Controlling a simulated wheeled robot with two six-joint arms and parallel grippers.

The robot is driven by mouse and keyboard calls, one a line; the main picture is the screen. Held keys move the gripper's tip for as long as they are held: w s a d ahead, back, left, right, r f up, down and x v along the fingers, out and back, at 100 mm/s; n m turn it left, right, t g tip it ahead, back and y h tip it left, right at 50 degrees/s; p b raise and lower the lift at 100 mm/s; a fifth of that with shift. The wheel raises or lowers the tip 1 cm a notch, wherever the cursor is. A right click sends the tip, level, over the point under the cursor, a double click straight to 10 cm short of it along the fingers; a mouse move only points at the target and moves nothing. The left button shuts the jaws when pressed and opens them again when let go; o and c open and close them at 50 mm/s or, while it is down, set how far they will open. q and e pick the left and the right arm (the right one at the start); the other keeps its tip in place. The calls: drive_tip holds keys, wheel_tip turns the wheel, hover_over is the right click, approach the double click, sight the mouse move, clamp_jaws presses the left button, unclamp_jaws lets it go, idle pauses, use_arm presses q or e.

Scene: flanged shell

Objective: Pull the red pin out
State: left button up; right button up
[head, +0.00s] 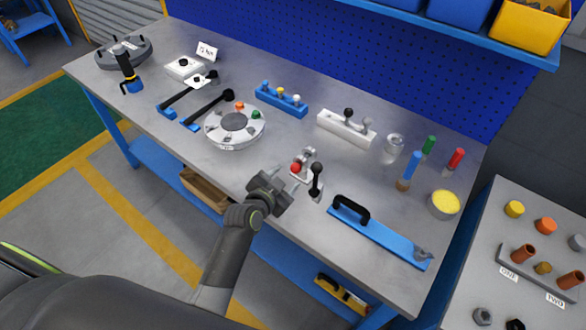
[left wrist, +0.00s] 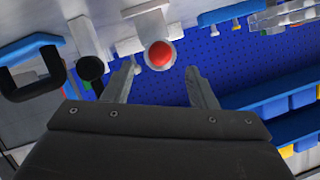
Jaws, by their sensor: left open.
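The red pin shows as a round red knob (head: 296,168) on a small pale metal fixture (head: 307,155) near the front edge of the workbench. My left gripper (head: 284,184) is open and empty, just in front of the knob on the near side. In the left wrist view the red knob (left wrist: 160,55) appears between and beyond the two spread fingertips (left wrist: 162,68), with no visible contact. The pin's shaft is hidden behind the knob. My right gripper is not in view.
A black-knobbed lever (head: 316,170) stands close to the right of the red knob. A blue bar with a black handle (head: 380,232) lies further right. A round flanged disc (head: 235,127) lies to the left. A white block (head: 346,128) stands behind.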

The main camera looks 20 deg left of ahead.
sight(294, 170)
use_arm(q)
drive_tip(key=shift+x, duration=2.75)
drive_tip(key=shift+s, duration=0.1)
drive_tip(key=c, duration=1.1)
drive_tip(key=shift+s+a, duration=0.6)
drive_tip(key=shift+s, duration=1.05)
drive_tip(key=shift+s+a, duration=0.6)
drive_tip(key=shift+s, duration=1)
drive_tip(key=shift+s+a, duration=0.6)
drive_tip(key=shift+s, duration=1.05)
